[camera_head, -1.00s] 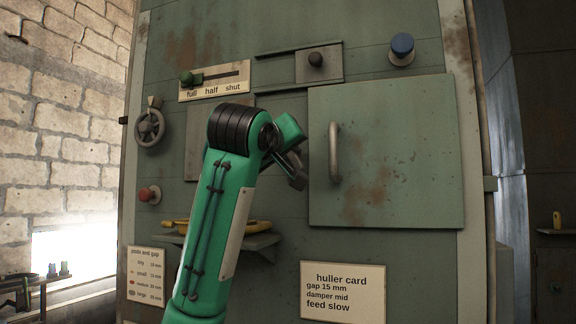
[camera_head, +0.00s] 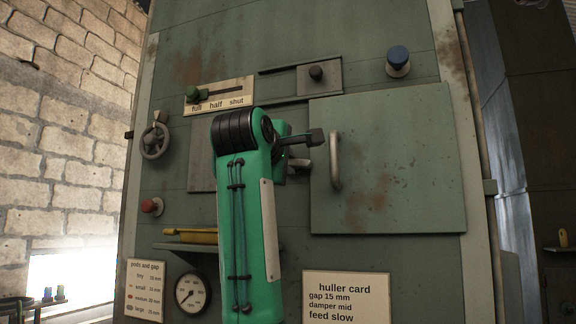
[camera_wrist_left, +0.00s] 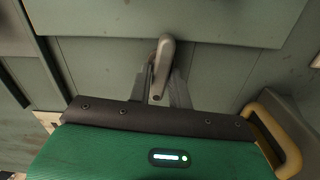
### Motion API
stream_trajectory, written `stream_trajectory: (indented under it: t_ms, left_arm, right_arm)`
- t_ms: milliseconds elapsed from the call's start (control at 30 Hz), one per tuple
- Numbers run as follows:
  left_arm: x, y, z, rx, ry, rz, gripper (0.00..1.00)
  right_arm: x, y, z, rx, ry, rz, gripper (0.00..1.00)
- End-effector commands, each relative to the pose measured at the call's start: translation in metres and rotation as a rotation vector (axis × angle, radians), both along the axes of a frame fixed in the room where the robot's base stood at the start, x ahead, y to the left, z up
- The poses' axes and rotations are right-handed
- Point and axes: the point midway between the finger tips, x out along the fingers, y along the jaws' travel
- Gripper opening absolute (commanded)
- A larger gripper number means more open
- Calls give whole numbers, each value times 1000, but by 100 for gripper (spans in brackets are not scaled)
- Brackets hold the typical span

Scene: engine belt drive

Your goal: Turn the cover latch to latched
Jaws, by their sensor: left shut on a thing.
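The cover (camera_head: 400,165) is a flat green-grey door with a vertical bar handle, lying flush on the machine front. My left gripper (camera_head: 305,152) is beside its left edge, partly hidden by my green wrist in the head view. In the left wrist view the grey lever of the cover latch (camera_wrist_left: 163,60) stands between the two fingers (camera_wrist_left: 162,92), which are shut on it. The lever's upper end lies by the edge of a green panel. In the head view the latch is mostly hidden by my gripper. My right gripper is not in view.
A shelf (camera_head: 180,246) holds a yellow thing. A gauge (camera_head: 190,291) sits below.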

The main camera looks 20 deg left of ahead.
Motion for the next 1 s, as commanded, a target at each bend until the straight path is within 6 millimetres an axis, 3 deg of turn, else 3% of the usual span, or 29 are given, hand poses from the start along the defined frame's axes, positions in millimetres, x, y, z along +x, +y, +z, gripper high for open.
stream_trajectory:
  t_ms: [300,833,867,1000]
  left_arm:
    - [0,0,-1,-114,4,0,0]
    - [0,0,-1,-135,5,0,0]
    - [0,0,-1,-135,6,0,24]
    - [0,0,-1,-134,5,0,25]
  right_arm:
    - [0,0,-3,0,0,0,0]
    - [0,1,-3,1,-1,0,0]
    - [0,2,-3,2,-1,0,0]
    - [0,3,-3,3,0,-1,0]
